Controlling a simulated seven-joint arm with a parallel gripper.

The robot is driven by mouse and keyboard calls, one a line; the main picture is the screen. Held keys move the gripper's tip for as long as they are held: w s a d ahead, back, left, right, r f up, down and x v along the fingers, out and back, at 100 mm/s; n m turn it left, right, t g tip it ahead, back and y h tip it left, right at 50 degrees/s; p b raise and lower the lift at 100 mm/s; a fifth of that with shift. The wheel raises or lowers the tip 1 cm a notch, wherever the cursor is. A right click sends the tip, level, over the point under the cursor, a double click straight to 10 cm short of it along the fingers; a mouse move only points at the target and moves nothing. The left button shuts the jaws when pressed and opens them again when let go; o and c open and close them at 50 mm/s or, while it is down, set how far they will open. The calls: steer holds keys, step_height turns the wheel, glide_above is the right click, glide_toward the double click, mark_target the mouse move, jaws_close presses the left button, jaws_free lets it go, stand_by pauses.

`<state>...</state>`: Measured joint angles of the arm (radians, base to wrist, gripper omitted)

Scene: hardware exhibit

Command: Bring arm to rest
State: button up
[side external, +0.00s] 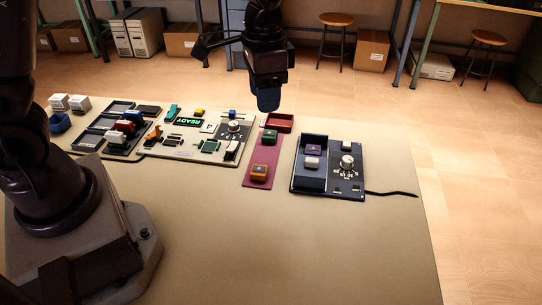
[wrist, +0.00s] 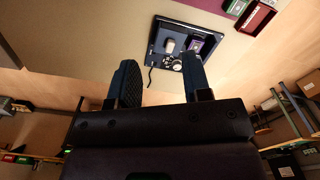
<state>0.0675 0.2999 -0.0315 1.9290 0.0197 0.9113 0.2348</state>
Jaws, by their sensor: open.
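My gripper (side external: 268,100) hangs above the far edge of the table in the side external view, clear of everything on it. In the wrist view its two dark fingers (wrist: 163,84) stand apart with nothing between them. The dark blue panel (side external: 312,183) with a knob (side external: 346,163), a purple block (side external: 314,150) and a whitish block (side external: 312,162) lies on the table, right of and nearer than my gripper. The panel also shows beyond the fingers in the wrist view (wrist: 158,62).
A maroon strip (side external: 259,157) holds a green block (side external: 270,137) and an orange block (side external: 259,171), with a red tray (side external: 279,122) behind. A panel with a READY display (side external: 187,121) and dark trays (side external: 91,139) stand left. The table's front (side external: 300,250) is clear. A cable (side external: 392,193) runs right.

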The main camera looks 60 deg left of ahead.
steer(key=s+a+r+n+t, duration=0.1)
steer(key=s+r+n+t, duration=0.1)
steer(key=s+r, duration=0.3)
steer(key=s+a+r+n+t, duration=0.2)
steer(key=s+r, duration=0.4)
steer(key=s, duration=0.6)
steer(key=shift+a+r+t, duration=0.2)
steer(key=shift+r+t, duration=0.05)
steer(key=shift+t, duration=0.55)
